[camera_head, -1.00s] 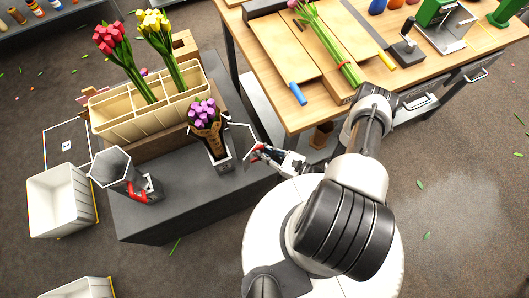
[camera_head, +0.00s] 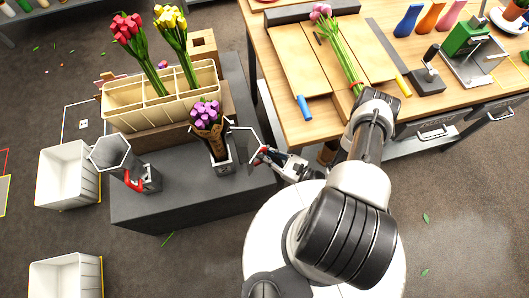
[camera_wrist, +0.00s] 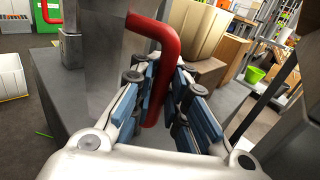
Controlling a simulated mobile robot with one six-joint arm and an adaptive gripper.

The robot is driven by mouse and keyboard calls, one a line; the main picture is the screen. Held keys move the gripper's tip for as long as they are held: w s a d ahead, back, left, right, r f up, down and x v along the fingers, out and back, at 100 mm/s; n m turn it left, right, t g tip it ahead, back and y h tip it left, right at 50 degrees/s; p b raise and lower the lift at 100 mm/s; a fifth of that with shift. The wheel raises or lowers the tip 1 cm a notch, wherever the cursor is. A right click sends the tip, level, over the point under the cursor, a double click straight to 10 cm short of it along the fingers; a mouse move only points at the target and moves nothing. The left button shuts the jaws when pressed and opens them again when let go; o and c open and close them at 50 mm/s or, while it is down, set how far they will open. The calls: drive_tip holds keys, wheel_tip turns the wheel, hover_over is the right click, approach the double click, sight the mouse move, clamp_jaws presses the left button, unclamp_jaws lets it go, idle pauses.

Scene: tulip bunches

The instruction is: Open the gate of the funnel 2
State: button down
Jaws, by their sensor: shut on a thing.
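The right funnel (camera_head: 222,163) is a grey holder on the dark stand, with a wrapped bunch of purple tulips (camera_head: 206,113) upright in it. A grey angular panel (camera_head: 245,148), seemingly its gate, stands out at its right side. My gripper (camera_head: 264,156) is beside this panel. In the wrist view a bent red handle (camera_wrist: 170,50) passes between the blue-padded fingers of my gripper (camera_wrist: 160,90), which are shut on it. The left funnel (camera_head: 112,153) is a grey hexagonal one with its own red handle (camera_head: 134,181). No number shows on either funnel.
A cream divided box (camera_head: 150,121) with red and yellow tulips stands behind the funnels on the dark stand (camera_head: 185,200). A wooden workbench (camera_head: 285,75) is at the right. White bins (camera_head: 70,178) stand on the floor at the left.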

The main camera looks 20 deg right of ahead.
drive_tip(key=c, duration=1.6)
unclamp_jaws()
drive_tip(key=shift+c, duration=0.2)
drive_tip(key=v, duration=1.2)
